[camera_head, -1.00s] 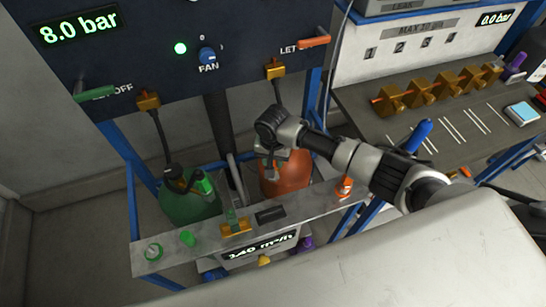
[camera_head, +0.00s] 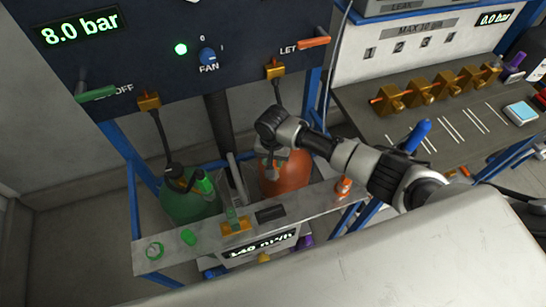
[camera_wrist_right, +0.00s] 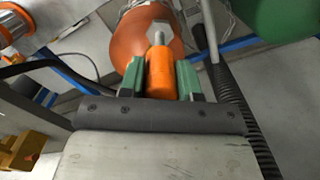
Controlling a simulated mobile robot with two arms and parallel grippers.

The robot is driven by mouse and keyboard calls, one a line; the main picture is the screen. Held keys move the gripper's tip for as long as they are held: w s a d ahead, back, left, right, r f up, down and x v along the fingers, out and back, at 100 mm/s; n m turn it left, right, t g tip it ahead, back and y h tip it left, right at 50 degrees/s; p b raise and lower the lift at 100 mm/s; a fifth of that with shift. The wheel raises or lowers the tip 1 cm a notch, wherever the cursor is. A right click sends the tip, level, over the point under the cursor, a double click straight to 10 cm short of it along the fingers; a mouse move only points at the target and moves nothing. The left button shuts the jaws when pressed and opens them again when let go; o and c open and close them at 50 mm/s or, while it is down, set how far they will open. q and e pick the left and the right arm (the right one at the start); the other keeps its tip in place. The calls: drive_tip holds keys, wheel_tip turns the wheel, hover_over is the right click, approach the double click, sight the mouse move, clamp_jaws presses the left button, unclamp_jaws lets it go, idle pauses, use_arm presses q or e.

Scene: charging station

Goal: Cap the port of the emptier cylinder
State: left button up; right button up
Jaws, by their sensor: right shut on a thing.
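My right gripper (camera_wrist_right: 160,76) is shut on an orange cap-like piece (camera_wrist_right: 160,75), held between its green fingers. The piece points at a grey hex fitting (camera_wrist_right: 158,34) on top of the orange cylinder (camera_wrist_right: 133,50); whether they touch I cannot tell. In the head view my right gripper (camera_head: 272,163) is over the orange cylinder (camera_head: 290,178) and hides part of its top. The green cylinder (camera_head: 188,207) stands to its left with a black hose at its valve. My left gripper is not in view.
A grey shelf (camera_head: 210,240) runs in front of the cylinders. A dark panel (camera_head: 150,50) reading 8.0 bar is behind. A workbench (camera_head: 450,135) with brass blocks is at right.

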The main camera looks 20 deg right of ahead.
drive_tip(key=shift+p, duration=0.4)
drive_tip(key=shift+f+b, duration=1.65)
drive_tip(key=shift+f, duration=1.05)
drive_tip(key=o, duration=1)
drive_tip(key=shift+r, duration=0.1)
wheel_tip(320, 180, up, 11)
drive_tip(key=shift+f, duration=0.15)
